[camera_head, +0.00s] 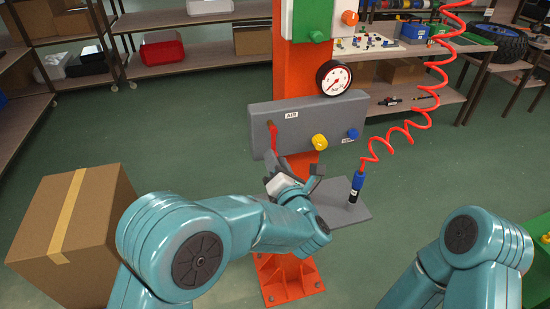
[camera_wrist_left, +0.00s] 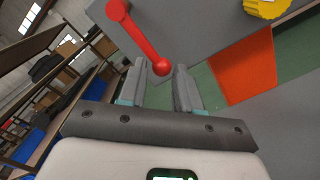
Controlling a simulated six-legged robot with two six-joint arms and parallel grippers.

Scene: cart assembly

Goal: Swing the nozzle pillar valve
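The valve is a red lever with a round knob (camera_head: 273,137) on the left part of a grey panel (camera_head: 330,119) marked AIR, fixed to the orange pillar (camera_head: 297,72). In the left wrist view the lever (camera_wrist_left: 140,36) slants down to its knob, which appears at the gap between my fingertips. My left gripper (camera_head: 292,178) is just below the lever; its fingers (camera_wrist_left: 160,72) are apart, and I cannot tell whether they touch the knob. The blue and black nozzle (camera_head: 356,187) stands upright on a grey shelf (camera_head: 340,205). My right gripper is out of view.
A yellow knob (camera_head: 319,142) and a blue knob (camera_head: 352,134) stick out of the panel near the lever. A pressure gauge (camera_head: 334,78) sits above it. A red coiled hose (camera_head: 425,100) hangs at the right. A cardboard box (camera_head: 75,230) stands at the left.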

